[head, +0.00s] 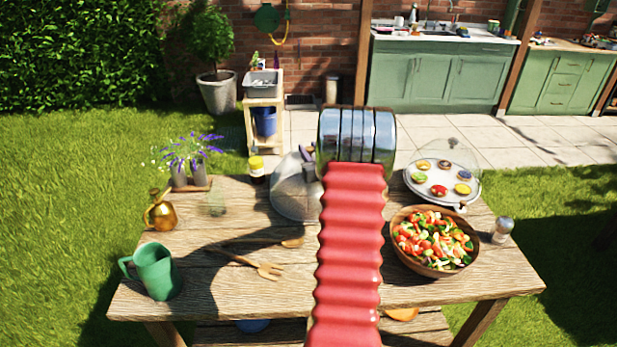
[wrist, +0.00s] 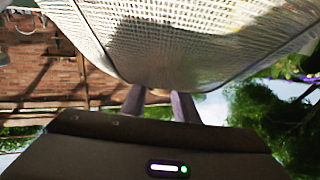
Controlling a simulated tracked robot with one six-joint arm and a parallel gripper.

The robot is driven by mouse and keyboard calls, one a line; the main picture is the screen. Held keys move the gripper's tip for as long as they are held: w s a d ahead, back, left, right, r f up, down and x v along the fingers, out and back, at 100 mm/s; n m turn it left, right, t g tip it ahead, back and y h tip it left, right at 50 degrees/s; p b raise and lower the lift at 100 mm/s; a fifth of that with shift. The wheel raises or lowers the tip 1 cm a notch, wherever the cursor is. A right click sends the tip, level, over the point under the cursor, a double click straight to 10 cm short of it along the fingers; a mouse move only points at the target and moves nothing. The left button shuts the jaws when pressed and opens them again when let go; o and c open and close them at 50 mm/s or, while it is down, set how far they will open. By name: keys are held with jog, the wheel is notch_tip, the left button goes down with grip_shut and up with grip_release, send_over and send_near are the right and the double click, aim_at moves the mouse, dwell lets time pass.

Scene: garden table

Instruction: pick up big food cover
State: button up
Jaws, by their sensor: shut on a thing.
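The big food cover (head: 290,197) is a pale, see-through mesh dome over the back middle of the table, partly hidden behind my arm in the head view. In the wrist view the mesh cover (wrist: 180,45) fills the upper middle, close to the camera. My gripper (head: 308,158) is at the top of the cover, mostly hidden by my arm. In the wrist view its two fingers (wrist: 160,106) reach to the cover and are shut on it. I cannot tell whether the cover's rim touches the table.
A salad bowl (head: 434,242) and a shaker (head: 502,230) are nearby.

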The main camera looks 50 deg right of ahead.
grip_shut()
jog(key=shift+r, duration=0.15)
notch_tip(320, 180, up, 28)
dwell(0.8)
dwell(0.6)
